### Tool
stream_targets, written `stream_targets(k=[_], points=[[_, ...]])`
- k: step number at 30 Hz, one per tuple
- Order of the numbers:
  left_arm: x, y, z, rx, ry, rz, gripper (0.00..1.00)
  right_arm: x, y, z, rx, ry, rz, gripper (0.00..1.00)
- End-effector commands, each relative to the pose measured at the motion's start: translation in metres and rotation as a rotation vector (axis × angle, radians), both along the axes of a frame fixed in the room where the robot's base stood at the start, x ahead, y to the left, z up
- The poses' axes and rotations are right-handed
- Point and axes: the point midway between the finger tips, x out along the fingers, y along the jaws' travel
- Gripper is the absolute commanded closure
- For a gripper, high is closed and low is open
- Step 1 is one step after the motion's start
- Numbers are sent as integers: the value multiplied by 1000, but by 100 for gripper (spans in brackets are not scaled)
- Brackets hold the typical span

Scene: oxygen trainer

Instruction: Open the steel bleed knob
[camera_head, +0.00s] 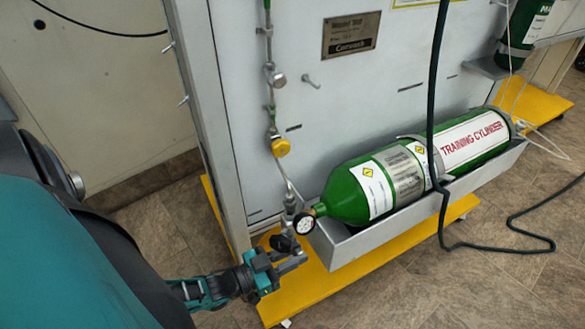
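A round steel knob (277,79) sits on the thin vertical pipe on the grey panel. A yellow knob (280,147) is below it on the same line. The line runs down to steel fittings (290,203) and a pressure gauge (304,223) at the neck of the green training cylinder (347,199). Which steel part is the bleed knob is not clear beyond the round one on the pipe. My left gripper (290,252) is low, just below and left of the gauge, close to the fittings. Its finger gap and any contact are unclear. My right gripper is out of view.
The cylinder lies in a grey metal trough (375,238) over a yellow base (310,289). A dark hose (436,95) hangs in front of the cylinder and trails across the tiled floor. A small steel peg (311,81) sticks out right of the pipe.

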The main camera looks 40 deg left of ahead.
Motion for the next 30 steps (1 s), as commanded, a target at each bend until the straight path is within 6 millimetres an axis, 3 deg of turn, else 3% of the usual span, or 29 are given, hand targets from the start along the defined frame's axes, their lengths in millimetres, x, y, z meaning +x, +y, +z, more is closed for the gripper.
stream_targets(k=[7,15,30], points=[[0,0,0,0,-1,0,100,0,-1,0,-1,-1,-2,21],[1,0,-1,-7,-19,1,100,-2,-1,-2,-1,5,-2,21],[1,2,-4,-84,-209,5,100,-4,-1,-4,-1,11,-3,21]])
